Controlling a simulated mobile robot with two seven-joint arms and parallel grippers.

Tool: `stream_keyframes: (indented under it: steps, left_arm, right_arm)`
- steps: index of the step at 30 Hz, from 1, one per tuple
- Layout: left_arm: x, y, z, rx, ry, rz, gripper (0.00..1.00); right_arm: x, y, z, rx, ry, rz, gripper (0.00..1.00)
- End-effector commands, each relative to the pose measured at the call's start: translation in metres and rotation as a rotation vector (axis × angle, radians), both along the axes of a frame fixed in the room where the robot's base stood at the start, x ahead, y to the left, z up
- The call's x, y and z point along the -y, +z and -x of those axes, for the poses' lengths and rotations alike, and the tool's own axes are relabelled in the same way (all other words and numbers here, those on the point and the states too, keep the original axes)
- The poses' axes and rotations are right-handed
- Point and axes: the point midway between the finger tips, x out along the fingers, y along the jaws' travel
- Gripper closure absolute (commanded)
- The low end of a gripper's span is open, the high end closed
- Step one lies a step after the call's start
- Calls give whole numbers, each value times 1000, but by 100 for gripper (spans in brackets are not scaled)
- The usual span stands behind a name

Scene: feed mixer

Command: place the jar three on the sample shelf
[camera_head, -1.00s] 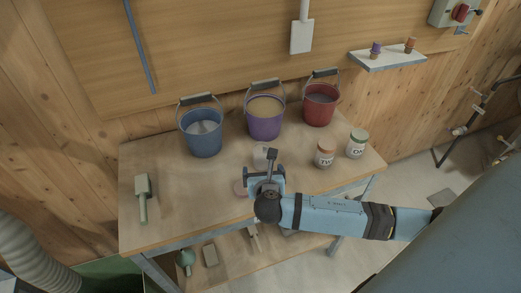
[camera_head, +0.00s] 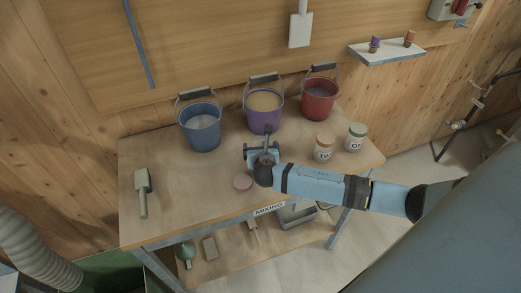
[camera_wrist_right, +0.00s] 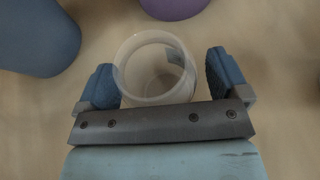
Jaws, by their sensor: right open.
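A clear open-topped jar (camera_wrist_right: 155,88), with a small label patch, stands between the fingers of my right gripper (camera_wrist_right: 161,68) in the right wrist view. The fingers are open, with a gap beside the jar on the right. In the head view my right gripper (camera_head: 262,152) hides the jar. I cannot read a number on it. A pink round lid (camera_head: 243,182) lies on the table just left of the gripper. The sample shelf (camera_head: 390,55) is a white wall shelf at upper right, holding two small vials. My left gripper is not in view.
Blue (camera_head: 203,135), purple (camera_head: 264,118) and red (camera_head: 319,106) buckets stand along the table's back. An orange-lidded jar (camera_head: 323,148) and a green-lidded jar (camera_head: 355,138) stand on the right. A green scoop (camera_head: 143,190) lies left. The front left of the table (camera_head: 190,200) is clear.

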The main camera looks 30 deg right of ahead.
Motion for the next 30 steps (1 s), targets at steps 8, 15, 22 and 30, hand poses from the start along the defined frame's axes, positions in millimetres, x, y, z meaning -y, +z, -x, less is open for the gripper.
stream_keyframes:
  steps: [8, 15, 22, 30]
  left_arm:
    - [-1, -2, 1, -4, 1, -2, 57]
    - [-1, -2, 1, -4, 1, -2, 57]
    - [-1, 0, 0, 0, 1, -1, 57]
    - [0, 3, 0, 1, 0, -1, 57]
  right_arm:
    - [0, 0, 0, -1, 0, 0, 36]
    - [0, 0, 1, -1, 0, 0, 64]
    - [0, 3, 0, 0, 0, -1, 64]
    - [0, 43, 0, 4, 1, -2, 64]
